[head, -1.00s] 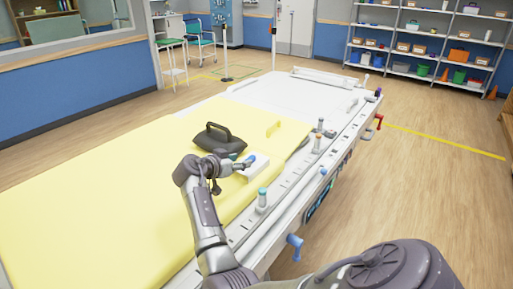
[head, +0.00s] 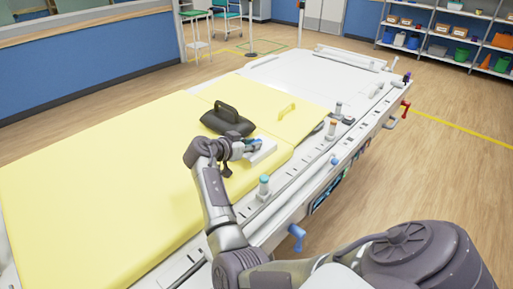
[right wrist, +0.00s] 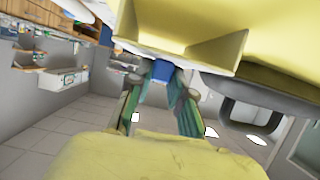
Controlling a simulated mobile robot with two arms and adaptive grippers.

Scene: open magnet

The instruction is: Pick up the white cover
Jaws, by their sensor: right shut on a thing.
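The white cover (head: 265,152) is a small flat white block with a blue handle. It is at the right edge of the yellow mattress (head: 90,190), just right of a black bag-like thing with a loop handle (head: 228,122). My right gripper (head: 250,147) is at the cover's blue handle and is shut on it. In the right wrist view, the two dark green fingers (right wrist: 158,100) stand on either side of the blue handle (right wrist: 162,70). The fingers partly hide the handle in the head view. I cannot tell whether the cover is lifted. My left gripper is not in view.
The white bed frame (head: 290,72) carries rails and several coloured knobs along its right side, including a teal-topped post (head: 264,188) close to my right arm. Shelves (head: 450,30) stand at the back right. The floor (head: 430,170) right of the bed is clear.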

